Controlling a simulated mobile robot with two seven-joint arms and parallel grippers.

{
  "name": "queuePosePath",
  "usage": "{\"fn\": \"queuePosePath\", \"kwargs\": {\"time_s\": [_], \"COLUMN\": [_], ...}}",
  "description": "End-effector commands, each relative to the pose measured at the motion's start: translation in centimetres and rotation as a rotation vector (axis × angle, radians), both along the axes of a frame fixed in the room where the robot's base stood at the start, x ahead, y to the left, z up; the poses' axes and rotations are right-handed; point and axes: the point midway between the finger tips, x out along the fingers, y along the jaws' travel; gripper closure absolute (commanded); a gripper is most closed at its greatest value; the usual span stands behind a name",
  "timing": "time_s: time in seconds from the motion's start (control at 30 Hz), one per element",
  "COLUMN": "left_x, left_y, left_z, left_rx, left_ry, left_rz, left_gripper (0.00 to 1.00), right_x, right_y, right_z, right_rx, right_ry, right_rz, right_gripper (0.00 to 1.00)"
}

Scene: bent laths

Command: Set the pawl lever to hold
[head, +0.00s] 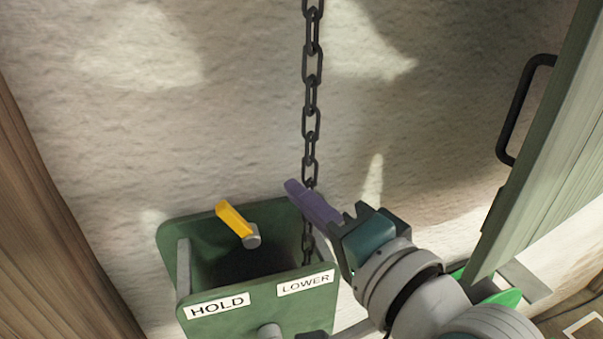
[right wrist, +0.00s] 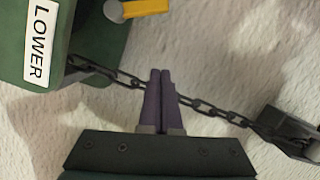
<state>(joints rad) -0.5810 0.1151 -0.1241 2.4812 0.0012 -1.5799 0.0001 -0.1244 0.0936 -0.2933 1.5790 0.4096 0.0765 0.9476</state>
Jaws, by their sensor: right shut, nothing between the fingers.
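The pawl lever (head: 234,220) is a yellow bar on a grey pivot, at the back of a green winch housing (head: 205,238). It leans up and to the left, on the side of the HOLD label (head: 217,305). The LOWER label (head: 306,283) is to its right. In the right wrist view the yellow lever (right wrist: 146,8) shows at the top edge. My right gripper (head: 292,187) has purple fingers, shut and empty, to the right of the lever, close to the chain. The fingertips also show in the right wrist view (right wrist: 160,73). My left gripper is out of view.
A dark chain (head: 311,65) hangs down into the housing beside my right fingers. A green door with a black handle (head: 515,110) stands at the right. Brown wood (head: 50,200) borders the left. The rough wall above the lever is clear.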

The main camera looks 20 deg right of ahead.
Motion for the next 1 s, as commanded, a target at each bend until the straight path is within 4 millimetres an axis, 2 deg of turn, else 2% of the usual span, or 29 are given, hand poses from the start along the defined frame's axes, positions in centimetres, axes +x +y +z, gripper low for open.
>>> {"fn": "queuePosePath", "kwargs": {"time_s": [0.03, 0.2, 0.4, 0.57, 0.87, 1.0], "left_x": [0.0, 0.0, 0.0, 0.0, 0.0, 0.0], "left_y": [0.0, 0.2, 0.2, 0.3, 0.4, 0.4], "left_z": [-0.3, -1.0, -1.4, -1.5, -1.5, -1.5], "left_rx": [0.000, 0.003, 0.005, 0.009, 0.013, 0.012], "left_ry": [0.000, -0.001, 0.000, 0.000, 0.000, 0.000], "left_rz": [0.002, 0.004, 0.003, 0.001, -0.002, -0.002], "left_gripper": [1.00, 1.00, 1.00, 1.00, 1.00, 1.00], "right_x": [-1.2, -4.6, -7.1, -7.8, -7.8, -8.0], "right_y": [-0.2, -1.1, -1.7, -1.9, -1.9, -1.5], "right_z": [-0.2, 0.1, 0.5, 0.8, 0.8, 0.4], "right_rx": [0.001, 0.001, 0.001, 0.001, 0.001, -0.064], "right_ry": [0.003, 0.003, 0.001, 0.001, 0.001, 0.030], "right_rz": [0.001, 0.001, 0.001, 0.001, 0.001, 0.029], "right_gripper": [1.00, 1.00, 1.00, 1.00, 1.00, 1.00]}}
